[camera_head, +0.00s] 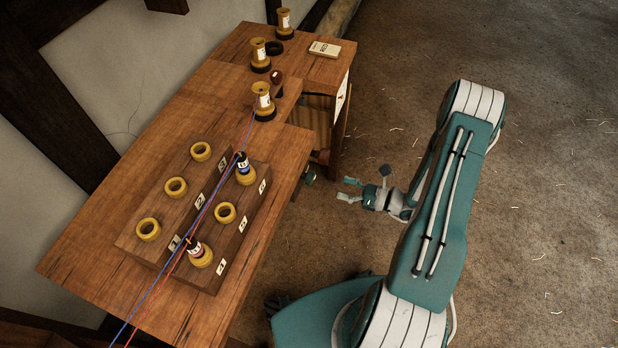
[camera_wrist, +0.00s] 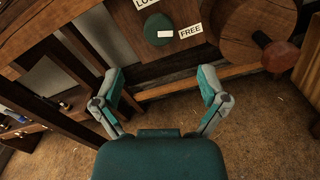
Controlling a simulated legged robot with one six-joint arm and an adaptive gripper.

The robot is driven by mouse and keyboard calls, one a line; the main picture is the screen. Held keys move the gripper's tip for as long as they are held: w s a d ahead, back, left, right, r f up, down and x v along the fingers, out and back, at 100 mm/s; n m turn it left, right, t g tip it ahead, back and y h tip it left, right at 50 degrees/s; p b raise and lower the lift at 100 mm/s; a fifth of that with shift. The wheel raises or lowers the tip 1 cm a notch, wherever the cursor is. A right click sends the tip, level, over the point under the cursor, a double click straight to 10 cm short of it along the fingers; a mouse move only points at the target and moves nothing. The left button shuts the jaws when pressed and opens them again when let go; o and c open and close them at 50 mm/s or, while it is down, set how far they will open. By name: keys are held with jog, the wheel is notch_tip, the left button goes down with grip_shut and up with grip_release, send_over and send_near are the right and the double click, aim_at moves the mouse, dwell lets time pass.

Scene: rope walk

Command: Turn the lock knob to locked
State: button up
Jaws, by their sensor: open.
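The lock knob (camera_wrist: 156,25) is a round dark green disc with a white pointer bar, on a brown wooden board in the wrist view. The white bar points right, toward the FREE label (camera_wrist: 190,31). A second label (camera_wrist: 150,3), cut off at the top edge, begins with "LO". In the head view a small green round thing (camera_head: 310,179) under the table edge may be the knob. My gripper (camera_head: 346,189) is open and empty, just right of it with a gap. In the wrist view the spread fingers (camera_wrist: 162,82) are below the knob and do not touch it.
Floor to the right is open.

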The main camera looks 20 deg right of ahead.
aim_at(311, 177)
jog(key=x, duration=1)
jog(key=shift+d, duration=0.1)
jog(key=c, duration=1.1)
